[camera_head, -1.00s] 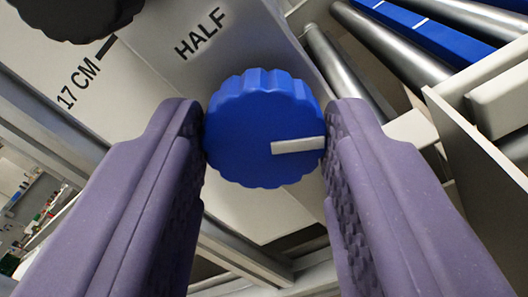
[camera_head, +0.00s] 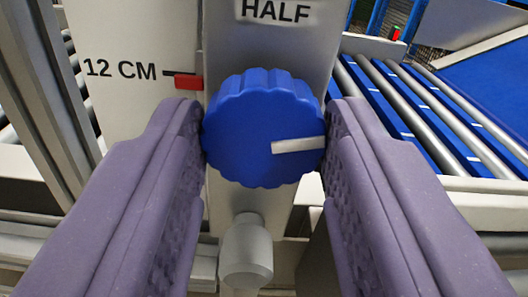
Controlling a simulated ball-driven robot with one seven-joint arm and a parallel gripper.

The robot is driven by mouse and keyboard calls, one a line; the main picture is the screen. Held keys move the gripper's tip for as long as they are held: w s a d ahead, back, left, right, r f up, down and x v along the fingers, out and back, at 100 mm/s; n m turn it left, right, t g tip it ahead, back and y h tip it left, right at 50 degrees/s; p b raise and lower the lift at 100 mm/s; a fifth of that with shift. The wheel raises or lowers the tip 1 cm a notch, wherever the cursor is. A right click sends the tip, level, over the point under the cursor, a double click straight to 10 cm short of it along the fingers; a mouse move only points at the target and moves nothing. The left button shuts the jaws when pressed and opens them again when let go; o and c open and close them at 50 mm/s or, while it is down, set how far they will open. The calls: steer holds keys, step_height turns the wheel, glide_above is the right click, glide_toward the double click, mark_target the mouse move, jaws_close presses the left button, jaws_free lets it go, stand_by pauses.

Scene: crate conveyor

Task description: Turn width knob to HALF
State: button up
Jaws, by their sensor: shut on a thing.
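The blue width knob (camera_head: 255,115) is scalloped and sits mid-picture on a grey panel (camera_head: 232,40). Its white pointer mark (camera_head: 298,145) points to the right of the picture, slightly upward. The HALF label (camera_head: 275,11) is printed on the panel above the knob. My gripper (camera_head: 264,140) has purple ridged fingers pressed on the left and right sides of the knob. It is shut on the knob.
A 12 CM label (camera_head: 120,69) and a red marker (camera_head: 188,81) stand left of the knob. A roller conveyor (camera_head: 430,115) with blue strips runs at the right. A grey cylindrical part (camera_head: 246,250) sits below the knob.

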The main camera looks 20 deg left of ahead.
steer(key=n+b, duration=0.2)
steer(key=n, duration=0.3)
steer(key=shift+n, duration=0.3)
stand_by(0.4)
steer(key=o, duration=1.1)
steer(key=shift+c, duration=0.2)
steer(key=shift+s+d, duration=0.1)
steer(key=p+v, duration=0.2)
steer(key=v, duration=0.5)
steer(key=shift+s, duration=0.3)
